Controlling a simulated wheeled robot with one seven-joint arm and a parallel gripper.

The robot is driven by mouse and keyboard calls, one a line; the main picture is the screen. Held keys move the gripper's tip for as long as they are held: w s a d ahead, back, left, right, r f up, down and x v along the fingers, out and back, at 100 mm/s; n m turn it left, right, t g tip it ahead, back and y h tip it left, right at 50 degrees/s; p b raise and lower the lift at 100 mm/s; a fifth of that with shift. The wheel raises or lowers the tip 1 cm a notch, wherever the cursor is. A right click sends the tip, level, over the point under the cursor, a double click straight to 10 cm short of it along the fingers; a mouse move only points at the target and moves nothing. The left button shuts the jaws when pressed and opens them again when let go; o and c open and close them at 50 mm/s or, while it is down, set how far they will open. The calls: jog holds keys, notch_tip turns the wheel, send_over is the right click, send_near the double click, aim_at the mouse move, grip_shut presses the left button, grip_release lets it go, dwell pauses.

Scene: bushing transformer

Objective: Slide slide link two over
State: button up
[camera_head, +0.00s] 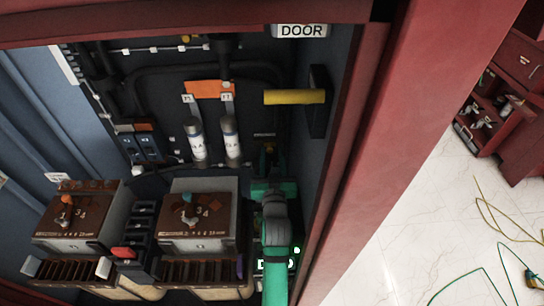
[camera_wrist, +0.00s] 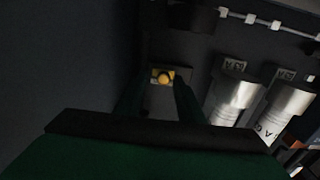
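My green arm reaches into the cabinet in the head view, with my gripper (camera_head: 268,160) low at its right side. In the wrist view, my gripper (camera_wrist: 158,92) has its two dark fingers apart, with nothing seen held. A small yellow knob on a plate (camera_wrist: 163,77) shows in the gap between the fingertips. Whether the fingers are around it or short of it I cannot tell. No readable label marks slide link two, so I cannot tell whether this knob is on it. In the head view the fingertips and knob are small and dark.
Two silver cylinders (camera_head: 195,139) (camera_head: 230,136) stand left of my gripper. A yellow bar (camera_head: 294,97) sticks out above right. Two brown-topped boxes (camera_head: 78,214) (camera_head: 196,212) fill the lower left. The red cabinet frame (camera_head: 362,130) is close on the right.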

jog(key=shift+s, duration=0.1)
jog(key=s, duration=1)
jog(key=shift+s+d, duration=0.3)
jog(key=shift+d, duration=0.15)
